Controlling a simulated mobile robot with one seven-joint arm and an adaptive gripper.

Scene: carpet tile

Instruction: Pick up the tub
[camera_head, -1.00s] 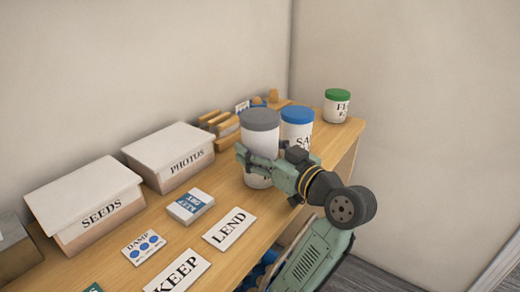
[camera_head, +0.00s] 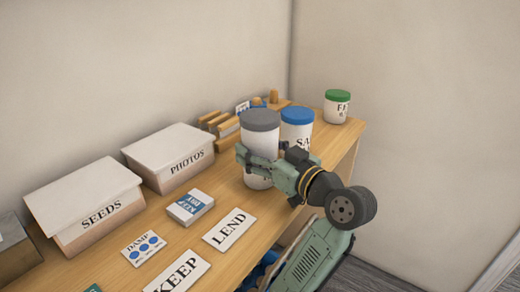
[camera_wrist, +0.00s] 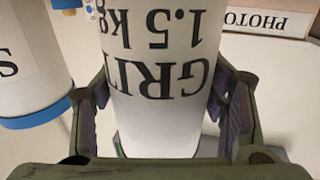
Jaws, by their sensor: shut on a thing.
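The tub with the grey lid (camera_head: 260,120) stands upright near the back of the wooden shelf top. In the wrist view its white body (camera_wrist: 160,80) reads "GRIT 1.5 kg" upside down. My gripper (camera_head: 260,163) is shut around its middle, with a finger on each side; the fingers also show in the wrist view (camera_wrist: 160,112). Part of the tub is hidden by my gripper in the head view. I cannot tell whether its base is clear of the surface.
A blue-lidded tub (camera_head: 297,116) stands close behind and right of the held tub. A green-lidded tub (camera_head: 337,106) is at the far corner. Boxes marked PHOTOS (camera_head: 170,157) and SEEDS (camera_head: 85,205) line the wall.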

